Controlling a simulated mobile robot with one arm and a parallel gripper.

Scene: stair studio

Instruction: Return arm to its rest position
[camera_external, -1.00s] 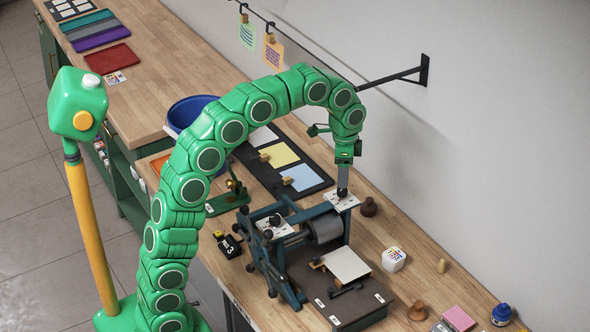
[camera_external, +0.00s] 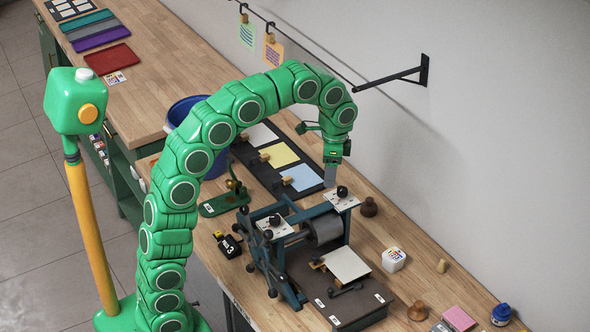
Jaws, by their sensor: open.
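My green segmented arm arches over the workbench from its base at the lower left. My gripper (camera_external: 331,175) hangs at the end of the arm, pointing down. It is open and looks empty, just above and left of the black knob (camera_external: 342,191) on the press's white top plate. The small printing press (camera_external: 325,229) stands below it, with a dark roller and a flat bed. A white sheet (camera_external: 346,264) lies on the bed. The fingertips are small in this view, and their gap is hard to see.
A black tray (camera_external: 262,178) with yellow and blue cards lies behind the arm, near a blue bin (camera_external: 190,108). A black wall bracket (camera_external: 395,77) juts out at the upper right.

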